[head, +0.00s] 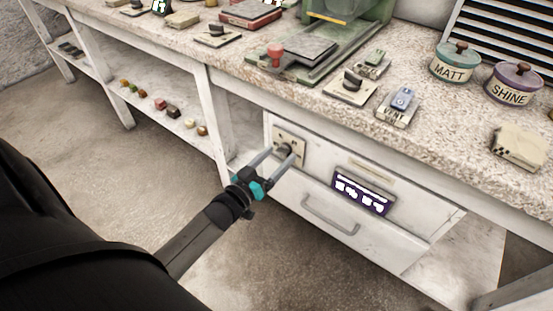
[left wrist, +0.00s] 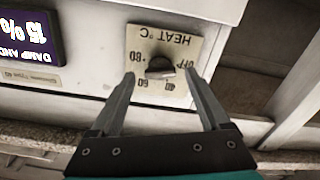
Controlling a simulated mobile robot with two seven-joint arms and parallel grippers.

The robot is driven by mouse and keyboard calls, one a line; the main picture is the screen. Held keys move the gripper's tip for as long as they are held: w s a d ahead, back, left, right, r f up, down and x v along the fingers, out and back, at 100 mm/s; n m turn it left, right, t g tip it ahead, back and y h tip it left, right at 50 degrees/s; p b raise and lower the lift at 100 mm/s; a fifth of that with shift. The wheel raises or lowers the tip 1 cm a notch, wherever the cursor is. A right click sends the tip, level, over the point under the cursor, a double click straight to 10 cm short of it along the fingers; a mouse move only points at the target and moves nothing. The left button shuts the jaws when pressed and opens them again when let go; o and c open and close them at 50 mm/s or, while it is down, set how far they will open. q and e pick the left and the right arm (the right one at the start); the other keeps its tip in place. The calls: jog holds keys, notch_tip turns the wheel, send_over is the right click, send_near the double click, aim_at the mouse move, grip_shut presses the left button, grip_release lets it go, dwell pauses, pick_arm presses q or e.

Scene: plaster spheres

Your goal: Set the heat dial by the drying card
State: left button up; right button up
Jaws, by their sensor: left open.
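The heat dial (head: 288,148) is a dark knob on a cream plate on the white drawer cabinet under the bench. In the left wrist view the plate appears upside down, marked HEAT °C, OFF, 40, 60 and 80. Its knob (left wrist: 160,68) lies roughly level across the picture, one end towards OFF; I cannot tell which end is the pointer. My left gripper (head: 279,155) is open in front of the dial. In the wrist view its fingertips (left wrist: 160,75) appear on either side of the knob, with no clear contact. I cannot make out a drying card. My right gripper is out of view.
A purple display (head: 362,191) sits right of the dial, above the drawer handle (head: 330,216). On the bench are a VENT switch (head: 398,105), another knob plate (head: 350,87), and MATT (head: 455,62) and SHINE (head: 513,84) pots. Open floor lies left of the cabinet.

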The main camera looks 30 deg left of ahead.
pick_arm(q)
jog(key=shift+w, duration=0.15)
grip_shut()
dwell(0.6)
